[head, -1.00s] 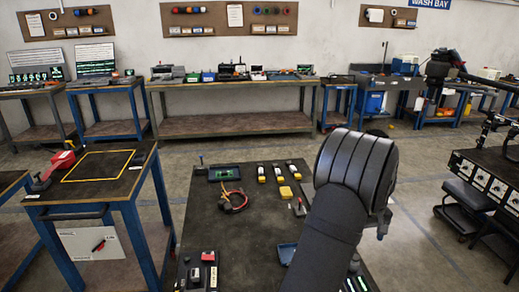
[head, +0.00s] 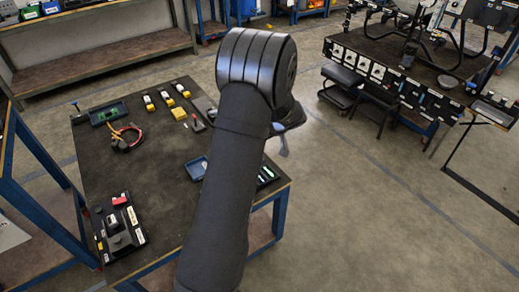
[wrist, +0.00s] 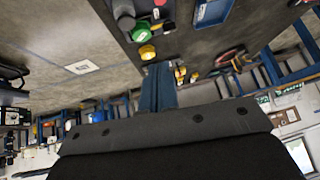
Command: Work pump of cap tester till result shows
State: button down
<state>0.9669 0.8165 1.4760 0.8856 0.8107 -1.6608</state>
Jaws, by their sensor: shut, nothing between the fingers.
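A black device (head: 118,228) with a red block, a round dark knob and pale labels sits at the front left of the dark workbench (head: 160,165). It may be the cap tester; its markings are too small to read. No result can be made out. My gripper (head: 284,142) shows partly behind my arm, beyond the bench's right edge and well away from that device. In the wrist view its fingers (wrist: 158,88) are together and empty. That view also shows a green round part (wrist: 140,33), a yellow one (wrist: 147,52) and a grey one near the bench edge.
A blue tray (head: 197,168) lies mid-bench beside my arm. A drone-like frame stands on a dark table (head: 400,60) at the right. Open floor separates them.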

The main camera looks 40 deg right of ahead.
jog(key=d, duration=0.1)
jog(key=s+d+t+h, duration=0.1)
jog(key=s+d+f, duration=0.1)
jog(key=shift+d+m+t+h, duration=0.15)
jog(key=shift+m+t+h, duration=0.25)
jog(key=shift+w+f, duration=0.15)
jog(key=x, duration=1)
notch_tip(320, 180, down, 2)
jog(key=shift+f, duration=0.9)
